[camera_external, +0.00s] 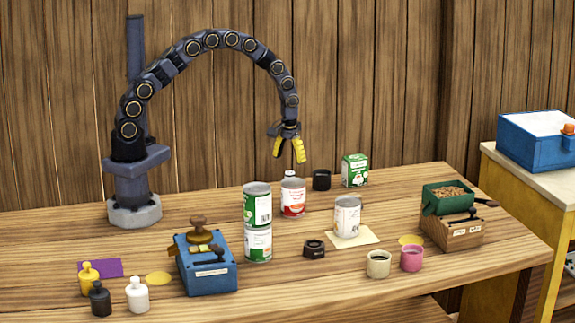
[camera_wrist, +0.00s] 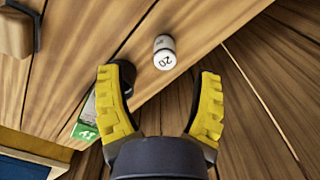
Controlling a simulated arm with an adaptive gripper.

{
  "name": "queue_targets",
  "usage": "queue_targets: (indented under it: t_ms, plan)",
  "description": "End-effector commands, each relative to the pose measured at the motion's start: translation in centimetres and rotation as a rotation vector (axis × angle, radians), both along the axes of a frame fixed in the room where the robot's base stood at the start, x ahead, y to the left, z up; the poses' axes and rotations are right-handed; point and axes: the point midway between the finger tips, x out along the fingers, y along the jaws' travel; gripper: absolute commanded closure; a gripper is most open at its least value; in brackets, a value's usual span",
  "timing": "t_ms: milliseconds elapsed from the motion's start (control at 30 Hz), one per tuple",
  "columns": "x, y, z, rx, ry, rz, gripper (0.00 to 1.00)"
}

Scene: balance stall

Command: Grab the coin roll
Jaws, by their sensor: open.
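A small upright white cylinder (camera_wrist: 164,52) marked "20", which looks like the coin roll, stands near the table's back edge in the wrist view. It lies beyond and between my fingertips, apart from both. In the external view I cannot clearly make it out; a small white and dark top (camera_external: 291,174) shows above the red and white can (camera_external: 292,198), and I cannot tell whether it is the roll. My gripper (camera_external: 290,152) hangs above the back of the table, open and empty. Its yellow fingers (camera_wrist: 165,100) also show in the wrist view.
A black cylinder (camera_external: 321,180) and a green and white box (camera_external: 355,170) stand at the back. Two stacked green cans (camera_external: 257,222), a blue box (camera_external: 207,265), a tin (camera_external: 347,215) and a wooden box (camera_external: 452,234) stand farther forward. The plank wall (camera_external: 400,90) is close behind.

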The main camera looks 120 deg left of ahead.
Motion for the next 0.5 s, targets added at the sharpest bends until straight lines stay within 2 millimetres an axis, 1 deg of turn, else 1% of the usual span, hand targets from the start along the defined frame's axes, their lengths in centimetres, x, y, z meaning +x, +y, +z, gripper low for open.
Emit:
queue_targets:
  t_ms: [33, 100, 300, 467, 500]
  plan:
    - [-0.3, 0.5, -0.5, 0.002, 0.0, 0.017, 0.35]
    - [-0.4, 0.9, -1.0, 0.004, -0.001, 0.027, 0.35]
    - [-0.5, 0.9, -3.2, 0.0, 0.001, 0.029, 0.35]
    - [-0.5, 1.1, -4.4, 0.003, -0.001, 0.029, 0.35]
    - [-0.5, 1.2, -4.8, 0.004, -0.002, 0.029, 0.35]
